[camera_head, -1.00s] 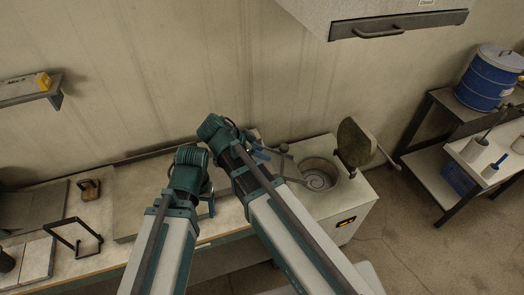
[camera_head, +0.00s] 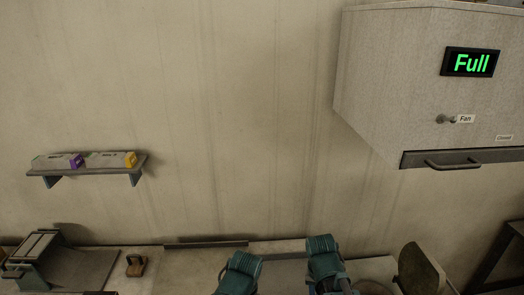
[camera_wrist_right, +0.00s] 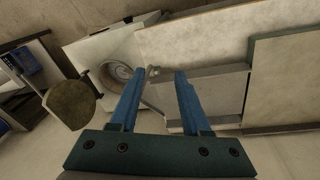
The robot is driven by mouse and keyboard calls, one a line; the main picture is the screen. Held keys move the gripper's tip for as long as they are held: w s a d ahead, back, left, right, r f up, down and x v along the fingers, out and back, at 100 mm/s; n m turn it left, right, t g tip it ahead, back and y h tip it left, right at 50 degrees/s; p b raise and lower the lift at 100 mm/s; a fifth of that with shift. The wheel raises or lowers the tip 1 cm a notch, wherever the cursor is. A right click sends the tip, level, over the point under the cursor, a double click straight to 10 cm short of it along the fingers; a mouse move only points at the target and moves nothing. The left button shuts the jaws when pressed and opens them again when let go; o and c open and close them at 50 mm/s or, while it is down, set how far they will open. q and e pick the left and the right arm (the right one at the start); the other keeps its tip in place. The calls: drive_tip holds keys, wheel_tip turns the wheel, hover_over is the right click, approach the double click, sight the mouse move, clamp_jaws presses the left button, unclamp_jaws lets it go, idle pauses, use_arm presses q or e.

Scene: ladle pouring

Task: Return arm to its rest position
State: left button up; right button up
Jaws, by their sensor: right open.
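My right arm (camera_head: 325,262) shows at the bottom of the head view, with its gripper hidden there. In the right wrist view my right gripper (camera_wrist_right: 160,76) has its two blue fingers spread apart, with nothing held between them. It points towards the bench (camera_wrist_right: 198,50) and the white furnace (camera_wrist_right: 108,42). My left arm (camera_head: 240,272) shows just left of the right one at the bottom edge of the head view; its gripper is out of sight.
The furnace's round opening (camera_wrist_right: 117,73) is uncovered, its lid (camera_wrist_right: 72,104) swung aside. A wall shelf (camera_head: 88,168) holds boxes. The wall between is clear.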

drive_tip(key=s+a+f+n+g+b, duration=0.1)
drive_tip(key=s+a+f+n+b, duration=0.5)
drive_tip(key=a+f+b, duration=0.5)
drive_tip(key=shift+s+a+f+n+b, duration=0.15)
drive_tip(key=shift+s+f+n+b, duration=0.25)
drive_tip(key=shift+s+f+b, duration=0.2)
idle(3.5)
